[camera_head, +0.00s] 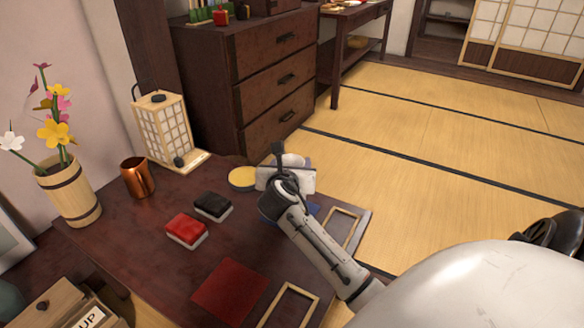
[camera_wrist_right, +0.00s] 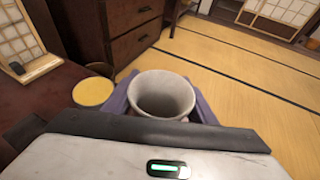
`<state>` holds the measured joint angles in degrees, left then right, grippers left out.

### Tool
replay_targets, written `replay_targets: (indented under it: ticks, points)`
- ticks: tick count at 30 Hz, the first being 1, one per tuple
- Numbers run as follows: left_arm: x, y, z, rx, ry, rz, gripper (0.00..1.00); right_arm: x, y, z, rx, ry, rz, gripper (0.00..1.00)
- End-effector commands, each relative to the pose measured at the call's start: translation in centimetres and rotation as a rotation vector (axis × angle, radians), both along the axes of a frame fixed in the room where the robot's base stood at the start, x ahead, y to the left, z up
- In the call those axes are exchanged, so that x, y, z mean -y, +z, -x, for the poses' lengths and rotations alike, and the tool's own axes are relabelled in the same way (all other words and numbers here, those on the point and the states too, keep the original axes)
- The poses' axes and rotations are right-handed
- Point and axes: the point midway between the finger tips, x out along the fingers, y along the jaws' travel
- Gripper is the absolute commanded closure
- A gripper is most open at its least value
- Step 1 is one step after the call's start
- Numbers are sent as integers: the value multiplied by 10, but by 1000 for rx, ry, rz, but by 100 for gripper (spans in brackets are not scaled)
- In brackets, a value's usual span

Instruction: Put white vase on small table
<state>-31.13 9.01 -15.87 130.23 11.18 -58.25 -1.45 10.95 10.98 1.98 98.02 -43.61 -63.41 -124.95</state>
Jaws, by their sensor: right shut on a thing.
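The white vase (camera_wrist_right: 162,92) stands upright with its open mouth facing the right wrist camera. My right gripper (camera_wrist_right: 160,104) is shut on it, with a bluish-purple finger on each side. In the head view a pale bit of the vase (camera_head: 293,160) shows behind the right gripper (camera_head: 286,178), which hides most of it. They are at the far right end of a dark red-brown low table (camera_head: 150,228). I cannot tell whether the vase touches the table. Another dark table (camera_head: 334,60) stands at the back beside the drawers. My left gripper is not in view.
A yellow round-topped item (camera_head: 242,178) is just left of the gripper. A lantern (camera_head: 165,130), copper cup (camera_head: 137,177), flower bucket (camera_head: 72,192), black block (camera_head: 212,206) and red block (camera_head: 186,230) stand on the low table. A drawer chest (camera_head: 270,85) is behind.

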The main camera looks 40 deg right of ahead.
Motion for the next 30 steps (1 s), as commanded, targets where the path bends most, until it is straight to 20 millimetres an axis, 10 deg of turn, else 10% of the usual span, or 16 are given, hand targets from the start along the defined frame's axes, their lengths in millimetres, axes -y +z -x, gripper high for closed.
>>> replay_targets:
  ticks: [15, 16, 18, 30]
  points:
    - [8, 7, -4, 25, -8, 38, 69, 0, -25, 0, 1, 1, 2, 100]
    - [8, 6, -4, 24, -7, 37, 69, 0, -28, 0, -3, 1, 0, 45]
    - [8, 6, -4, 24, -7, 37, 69, 0, -28, 0, -2, 0, -1, 33]
    - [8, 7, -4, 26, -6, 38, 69, -3, -23, 2, -1, 1, -2, 30]
